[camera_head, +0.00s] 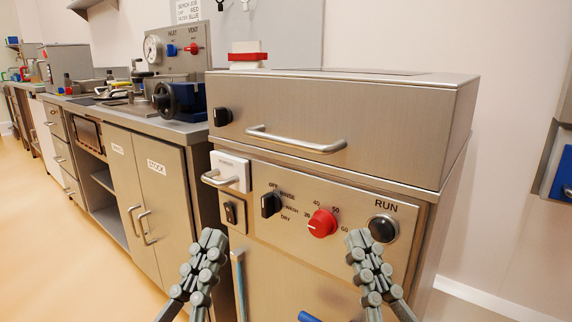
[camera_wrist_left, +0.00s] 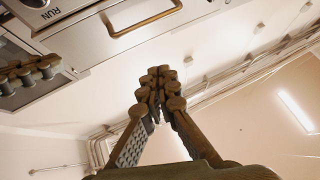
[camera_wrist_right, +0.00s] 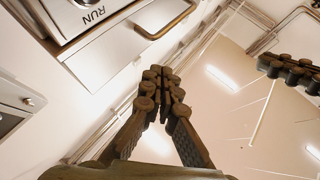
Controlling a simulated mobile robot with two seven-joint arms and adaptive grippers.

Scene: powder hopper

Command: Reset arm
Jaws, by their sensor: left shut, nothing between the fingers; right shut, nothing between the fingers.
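My left gripper (camera_head: 205,262) is shut and empty. It is in the lower middle of the head view, in front of the steel machine (camera_head: 300,110). My right gripper (camera_head: 366,262) is shut and empty, to its right, in front of the panel below the RUN button (camera_head: 383,229). In the left wrist view my left gripper's fingertips (camera_wrist_left: 160,85) meet, with nothing between them. In the right wrist view my right gripper's fingertips (camera_wrist_right: 161,85) also meet. Both grippers point upward in the head view. I cannot tell their exact gap to the panel.
The panel carries a black selector (camera_head: 270,204), a red dial (camera_head: 322,223) and a rocker switch (camera_head: 231,212). A bar handle (camera_head: 296,140) juts from the machine's upper part. A counter with cabinets (camera_head: 145,185) runs along the left. Open floor (camera_head: 35,240) lies at the far left.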

